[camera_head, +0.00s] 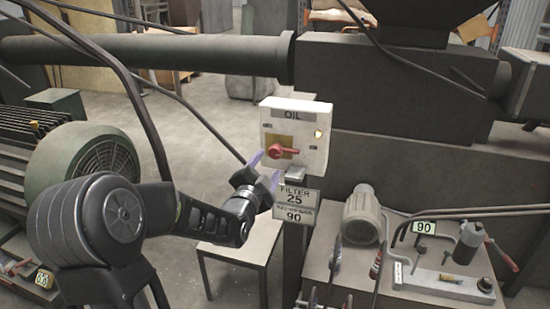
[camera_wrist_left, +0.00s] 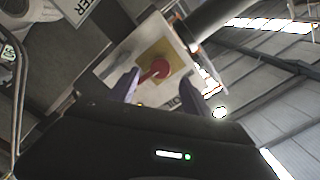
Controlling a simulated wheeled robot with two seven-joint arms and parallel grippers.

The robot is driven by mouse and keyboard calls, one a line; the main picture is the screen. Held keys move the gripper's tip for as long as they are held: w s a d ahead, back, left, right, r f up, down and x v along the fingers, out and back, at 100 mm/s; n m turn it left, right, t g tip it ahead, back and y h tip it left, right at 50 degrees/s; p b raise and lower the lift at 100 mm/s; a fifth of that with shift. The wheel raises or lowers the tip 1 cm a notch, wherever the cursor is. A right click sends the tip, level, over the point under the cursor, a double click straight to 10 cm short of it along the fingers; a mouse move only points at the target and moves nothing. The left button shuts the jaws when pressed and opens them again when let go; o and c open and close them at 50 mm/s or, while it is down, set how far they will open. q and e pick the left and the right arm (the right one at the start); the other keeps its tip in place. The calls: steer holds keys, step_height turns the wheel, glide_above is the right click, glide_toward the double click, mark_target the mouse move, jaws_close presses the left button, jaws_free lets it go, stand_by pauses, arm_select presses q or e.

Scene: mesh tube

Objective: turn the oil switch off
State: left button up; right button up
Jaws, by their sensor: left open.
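The oil switch is a white box (camera_head: 312,135) labelled OIL, with a red rotary handle (camera_head: 284,151) on a yellow plate. In the head view the handle points roughly sideways. My left gripper (camera_head: 266,170) is open, just left of and below the handle, its purple fingertips close to the box. In the left wrist view the red handle (camera_wrist_left: 155,71) shows between and beyond the two purple fingers (camera_wrist_left: 160,88). I see no clear contact with it. My right gripper is not in view.
A green motor (camera_head: 85,158) stands at the left. A thick pipe (camera_head: 150,50) runs across above. A bench with a small motor (camera_head: 363,215) and levers is at the lower right.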

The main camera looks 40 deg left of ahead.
mark_target(274, 155)
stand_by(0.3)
arm_select(q)
steer(key=p+x, duration=0.1)
steer(key=x, duration=0.7)
steer(key=shift+s, duration=0.1)
steer(key=shift+c, duration=0.4)
jaws_close()
